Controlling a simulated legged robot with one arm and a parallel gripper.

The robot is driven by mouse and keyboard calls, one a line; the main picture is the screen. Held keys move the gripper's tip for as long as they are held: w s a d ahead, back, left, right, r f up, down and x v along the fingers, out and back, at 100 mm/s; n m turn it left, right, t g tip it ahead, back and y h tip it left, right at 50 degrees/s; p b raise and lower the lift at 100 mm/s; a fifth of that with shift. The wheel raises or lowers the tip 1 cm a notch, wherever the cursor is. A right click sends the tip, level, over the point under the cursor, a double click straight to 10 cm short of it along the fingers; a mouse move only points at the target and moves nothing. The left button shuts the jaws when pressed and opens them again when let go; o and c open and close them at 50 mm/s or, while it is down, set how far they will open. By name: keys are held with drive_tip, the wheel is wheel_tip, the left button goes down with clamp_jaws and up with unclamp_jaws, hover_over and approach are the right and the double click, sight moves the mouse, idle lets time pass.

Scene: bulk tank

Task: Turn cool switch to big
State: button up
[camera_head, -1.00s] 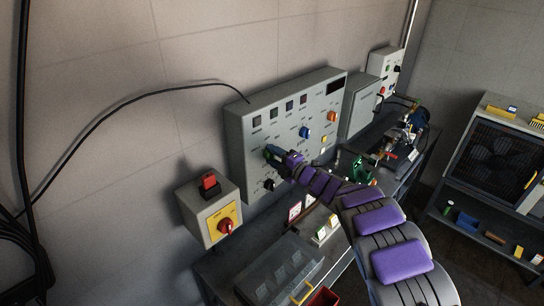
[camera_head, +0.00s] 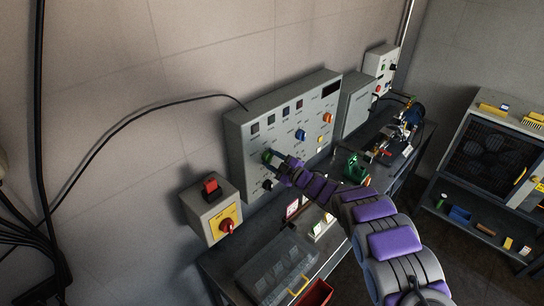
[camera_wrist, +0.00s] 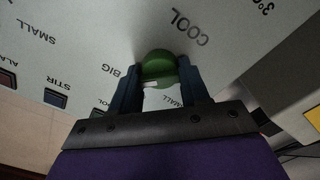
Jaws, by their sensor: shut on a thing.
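The cool switch is a round green knob (camera_wrist: 158,66) on the grey control panel (camera_head: 318,108). In the wrist view COOL is printed to its upper right, BIG to its left and SMALL below it. My gripper (camera_wrist: 160,78) is shut on the knob, with one dark finger on each side. A small pale patch shows at the knob's lower left; I cannot tell if it is the pointer. In the head view my gripper (camera_head: 276,160) reaches the panel's lower left, and the green knob (camera_head: 267,156) shows at its tip.
A black knob (camera_head: 267,185) sits just below on the panel, with a blue knob (camera_head: 301,135) and an orange knob (camera_head: 328,118) to the right. A grey box with a red switch (camera_head: 227,226) stands at the lower left. The bench with a tray (camera_head: 275,268) lies below.

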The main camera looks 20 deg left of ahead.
drive_tip(key=shift+f+m+p, duration=0.25)
drive_tip(key=shift+m+p, duration=0.1)
drive_tip(key=shift+m, duration=0.25)
drive_tip(key=o, duration=0.8)
drive_tip(key=shift+o, duration=1.2)
drive_tip(key=shift+w+a, duration=0.1)
drive_tip(key=shift+a, duration=0.05)
drive_tip(key=shift+r, duration=0.15)
drive_tip(key=v, duration=1.7)
drive_tip(key=shift+b, duration=0.4)
